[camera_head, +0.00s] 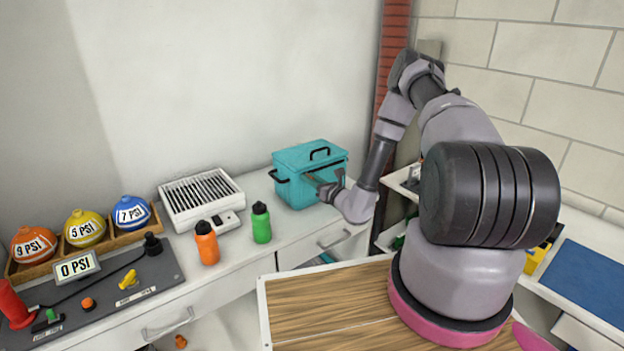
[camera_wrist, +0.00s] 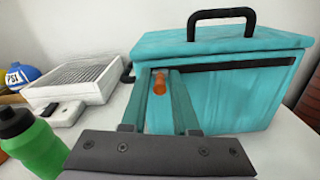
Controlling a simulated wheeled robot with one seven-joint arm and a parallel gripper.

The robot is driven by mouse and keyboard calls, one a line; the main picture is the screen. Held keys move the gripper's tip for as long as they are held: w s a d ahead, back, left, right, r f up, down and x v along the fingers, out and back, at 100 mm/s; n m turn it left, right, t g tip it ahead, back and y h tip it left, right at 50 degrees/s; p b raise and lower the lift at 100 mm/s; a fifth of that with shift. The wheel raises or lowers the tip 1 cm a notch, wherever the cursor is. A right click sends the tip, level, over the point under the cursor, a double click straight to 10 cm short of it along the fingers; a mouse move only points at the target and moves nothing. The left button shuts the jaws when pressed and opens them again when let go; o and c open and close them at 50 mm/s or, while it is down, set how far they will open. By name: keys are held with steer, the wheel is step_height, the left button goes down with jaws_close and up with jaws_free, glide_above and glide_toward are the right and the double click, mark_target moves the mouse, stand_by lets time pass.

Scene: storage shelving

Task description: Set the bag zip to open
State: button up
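The teal box-shaped bag (camera_head: 300,158) with a black top handle stands upright on the counter near the wall. It fills much of the wrist view (camera_wrist: 240,100). A black zip line (camera_wrist: 240,64) runs along its upper front, and an orange zip pull (camera_wrist: 160,82) shows near the left end. My gripper (camera_head: 318,180) is at the bag's front. In the wrist view my gripper's fingers (camera_wrist: 162,72) stand apart on either side of the orange pull. I cannot tell whether they touch it. The zip line behind the fingers is partly hidden.
A green bottle (camera_head: 261,222), an orange bottle (camera_head: 207,243) and a white slatted device (camera_head: 201,198) stand left of the bag. Coloured balls in a wooden rack (camera_head: 108,238) and a grey control panel (camera_head: 115,286) are farther left. A brick wall is at the right.

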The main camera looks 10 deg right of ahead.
steer(key=shift+o, duration=0.8)
steer(key=v, duration=1)
steer(key=shift+s, duration=0.4)
steer(key=shift+d, duration=0.15)
